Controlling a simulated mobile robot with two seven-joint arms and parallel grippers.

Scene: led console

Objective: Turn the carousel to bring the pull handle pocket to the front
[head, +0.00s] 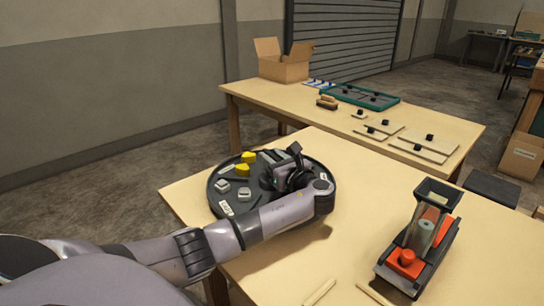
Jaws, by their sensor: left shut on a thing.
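The carousel (257,187) is a dark round turntable on the near table, with labelled pockets around its rim. Yellow parts (245,164) lie at its far left and grey blocks (243,193) at its near left. My left gripper (280,171) is over the carousel's middle right and is shut on part of it. The fingertips and the exact part held are mostly hidden by the wrist. The arm covers the carousel's near right side. The labels are too small to read, so I cannot tell which pocket is the pull handle one. My right gripper is out of view.
A black and red fixture with a clear tube (419,237) stands at the right of the near table (350,190). Light strips lie at the front edge. The back table (300,95) holds a cardboard box (283,66), a green tray (360,97) and several boards. The middle is clear.

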